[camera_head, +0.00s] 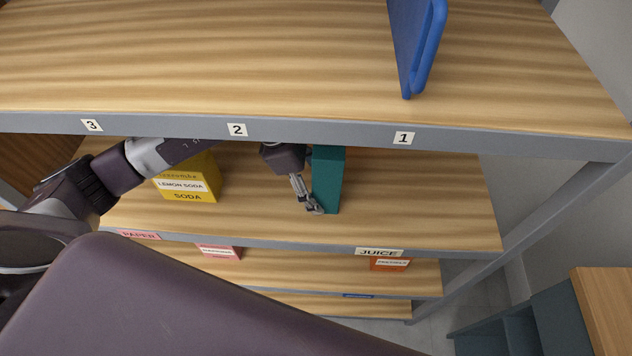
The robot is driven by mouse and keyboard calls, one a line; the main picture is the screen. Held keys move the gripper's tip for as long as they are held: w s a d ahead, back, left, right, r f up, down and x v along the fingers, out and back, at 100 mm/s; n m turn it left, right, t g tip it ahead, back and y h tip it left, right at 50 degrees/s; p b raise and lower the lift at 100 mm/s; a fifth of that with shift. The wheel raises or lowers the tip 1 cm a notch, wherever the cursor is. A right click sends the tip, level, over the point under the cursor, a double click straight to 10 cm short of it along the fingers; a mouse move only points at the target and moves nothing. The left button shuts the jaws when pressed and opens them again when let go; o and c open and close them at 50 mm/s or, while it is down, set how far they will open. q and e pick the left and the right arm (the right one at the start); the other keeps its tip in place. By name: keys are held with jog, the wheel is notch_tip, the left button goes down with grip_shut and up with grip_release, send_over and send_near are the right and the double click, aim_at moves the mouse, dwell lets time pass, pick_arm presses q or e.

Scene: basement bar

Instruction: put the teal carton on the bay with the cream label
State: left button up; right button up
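The teal carton (328,182) is upright on the shelf below the numbered top shelf, above and left of the cream label JUICE (379,252) on that shelf's front edge. The carton's top is partly hidden by the top shelf's edge. My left arm reaches in from the left under the top shelf. My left gripper (313,207) is at the carton's left side, with its fingertips by the lower left edge. I cannot tell whether it touches or grips the carton. My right gripper is not in view.
A yellow lemon soda box (190,180) stands left on the same shelf. A pink label PAPER (139,235) is on the front edge. A blue item (416,45) stands on the top shelf (200,60). Shelf right of the carton (420,205) is clear. An orange box (390,264) is below.

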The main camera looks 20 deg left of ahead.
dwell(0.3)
pick_arm(q)
jog(key=o, duration=2.1)
jog(key=shift+s, duration=0.1)
jog(key=shift+c, duration=0.2)
jog(key=shift+a+r+b, duration=0.1)
jog(key=shift+b, duration=0.2)
jog(key=shift+a+r+b, duration=0.15)
jog(key=shift+r+b, duration=0.2)
jog(key=shift+b, duration=0.15)
jog(key=s+a+b, duration=0.1)
jog(key=a, duration=0.2)
jog(key=s+a+b, duration=0.1)
jog(key=a, duration=0.3)
jog(key=s+a+b, duration=0.1)
jog(key=a, duration=0.2)
jog(key=shift+a+b, duration=0.2)
jog(key=shift+b, duration=0.2)
jog(key=shift+s+a+r, duration=0.15)
jog(key=shift+s+a, duration=0.05)
jog(key=shift+a, duration=0.35)
